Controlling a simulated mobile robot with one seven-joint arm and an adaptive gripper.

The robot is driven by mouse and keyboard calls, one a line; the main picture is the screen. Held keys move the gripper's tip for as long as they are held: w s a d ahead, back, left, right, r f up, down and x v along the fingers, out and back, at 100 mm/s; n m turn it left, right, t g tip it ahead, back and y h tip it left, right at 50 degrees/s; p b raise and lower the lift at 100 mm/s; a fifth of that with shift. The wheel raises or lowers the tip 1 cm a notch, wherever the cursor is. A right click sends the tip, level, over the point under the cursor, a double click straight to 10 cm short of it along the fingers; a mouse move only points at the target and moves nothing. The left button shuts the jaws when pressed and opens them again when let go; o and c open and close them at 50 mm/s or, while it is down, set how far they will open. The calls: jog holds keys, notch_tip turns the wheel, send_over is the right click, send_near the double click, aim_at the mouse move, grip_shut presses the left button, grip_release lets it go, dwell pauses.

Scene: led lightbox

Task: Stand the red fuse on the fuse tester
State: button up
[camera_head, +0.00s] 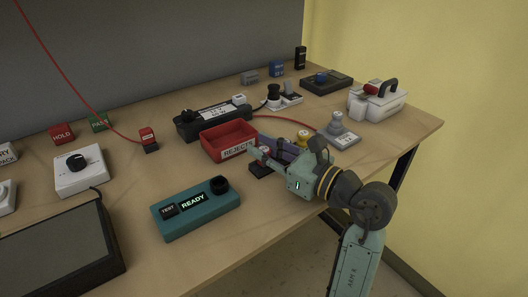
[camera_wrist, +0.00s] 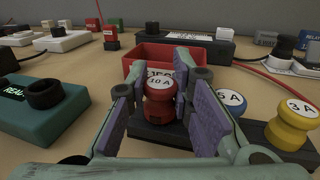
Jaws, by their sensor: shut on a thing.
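The red fuse (camera_wrist: 160,104), marked 10 A on its white top, stands upright between the two purple finger pads of my gripper (camera_wrist: 163,85). My gripper is shut on it, and the fuse shows small in the head view (camera_head: 265,151). Its base is at the black fuse rack (camera_wrist: 150,140); I cannot tell whether it is still seated or slightly lifted. The fuse tester (camera_head: 196,208) is a teal box with a READY display and a black round socket (camera_head: 219,185) at its right end. The socket looks empty and lies left of my gripper.
A blue fuse (camera_wrist: 230,102) and a yellow fuse (camera_wrist: 291,127) stand on the rack right of the red one. A red REJECTS bin (camera_head: 228,139) is close behind. Clear table lies between rack and tester. A grey weight-like object (camera_head: 338,131) stands right of my gripper.

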aim_at(264, 149)
jog(key=shift+r, duration=0.65)
jog(key=shift+r+b, duration=0.5)
jog(key=shift+r, duration=0.45)
jog(key=r+b+v, duration=0.1)
jog(key=b+v, duration=0.3)
jog(key=v, duration=1.2)
jog(key=shift+s+a+r, duration=0.25)
jog(key=shift+s+a, duration=0.05)
jog(key=shift+s, duration=0.1)
jog(key=o, duration=0.4)
jog(key=shift+c, duration=0.2)
grip_shut()
jog(key=shift+r, duration=0.1)
jog(key=shift+r+p, duration=0.55)
jog(key=shift+r, duration=0.6)
